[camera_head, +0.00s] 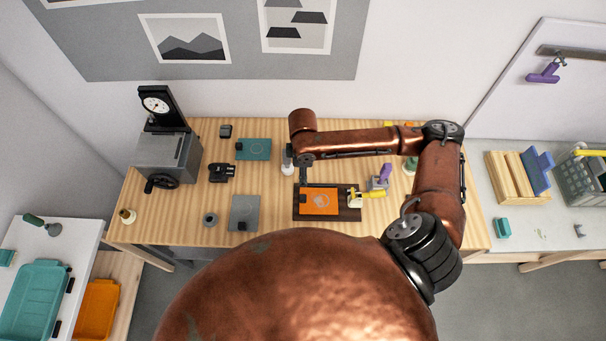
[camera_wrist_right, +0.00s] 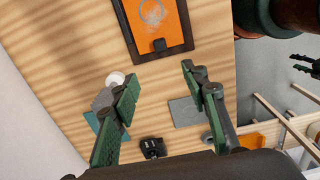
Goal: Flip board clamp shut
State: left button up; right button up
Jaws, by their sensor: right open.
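A dark board (camera_head: 354,214) lies on the wooden table with an orange plate (camera_head: 319,202) on it. It also shows at the top of the right wrist view (camera_wrist_right: 132,41), with the orange plate (camera_wrist_right: 172,27). A clamp with a yellow handle (camera_head: 372,194) sits at the board's right end. The handle points right, away from the plate.
A purple-handled piece (camera_head: 384,173) stands right behind the clamp. A white bottle (camera_head: 287,158) stands left of my right gripper. A grey plate (camera_head: 244,212), a teal plate (camera_head: 254,149) and a black device (camera_head: 221,172) lie further left. Bare wood lies between these.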

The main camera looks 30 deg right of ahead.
aim_at(375, 194)
jog(key=k, duration=1.5)
